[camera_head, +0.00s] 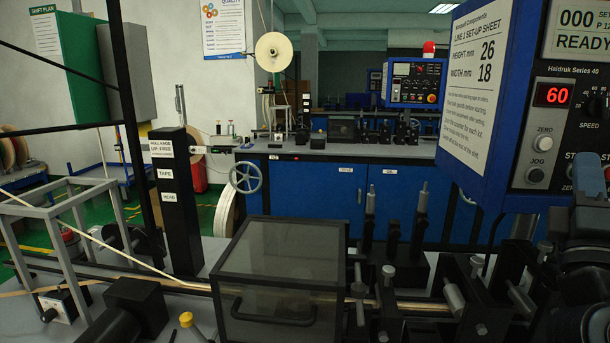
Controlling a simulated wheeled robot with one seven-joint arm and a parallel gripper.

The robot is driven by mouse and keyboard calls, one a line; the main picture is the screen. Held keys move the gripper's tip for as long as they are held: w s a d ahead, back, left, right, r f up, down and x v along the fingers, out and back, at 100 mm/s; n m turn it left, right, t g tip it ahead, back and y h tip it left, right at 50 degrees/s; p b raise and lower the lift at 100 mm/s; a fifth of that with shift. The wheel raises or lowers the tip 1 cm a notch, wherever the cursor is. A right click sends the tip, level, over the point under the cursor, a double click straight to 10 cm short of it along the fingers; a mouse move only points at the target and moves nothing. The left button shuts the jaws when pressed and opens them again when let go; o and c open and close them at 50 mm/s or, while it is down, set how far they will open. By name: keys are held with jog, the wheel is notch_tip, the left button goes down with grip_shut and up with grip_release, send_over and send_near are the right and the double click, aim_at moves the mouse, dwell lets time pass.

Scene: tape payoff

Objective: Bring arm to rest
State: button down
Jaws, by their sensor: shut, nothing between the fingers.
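A cream tape (110,245) slants down from the left edge toward a clear-sided guard box (285,270) with a dark handle. The guard box stands closed at the front middle. A black post (175,215) with white labels, including TAPE and HEAD, stands left of the box.
A blue control panel (465,95) with a set-up sheet and a red 60 display fills the right side. Black roller holders (410,265) stand right of the box. A blue workbench (335,195) with a handwheel (246,177) is behind. Green floor shows at left.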

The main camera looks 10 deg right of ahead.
jog(key=s+a+f+m+y, duration=0.1)
jog(key=s+a+f+y, duration=0.35)
jog(key=f, duration=0.35)
jog(key=s+a+f+m+g+y, duration=0.1)
jog(key=s+a+f+y, duration=0.35)
jog(key=f, duration=0.35)
jog(key=s+a+f+m+y, duration=0.1)
jog(key=s+a+f+y, duration=0.2)
jog(key=a+f, duration=0.35)
jog(key=s+a+f+m+g+y, duration=0.2)
jog(key=s+a+m, duration=0.1)
jog(key=s, duration=0.8)
jog(key=s+a+f+m+g+y, duration=0.2)
jog(key=s+m, duration=0.4)
jog(key=s, duration=0.5)
jog(key=shift+s+a+f+m+g, duration=0.25)
jog(key=shift+a+f, duration=0.2)
jog(key=shift+f, duration=0.3)
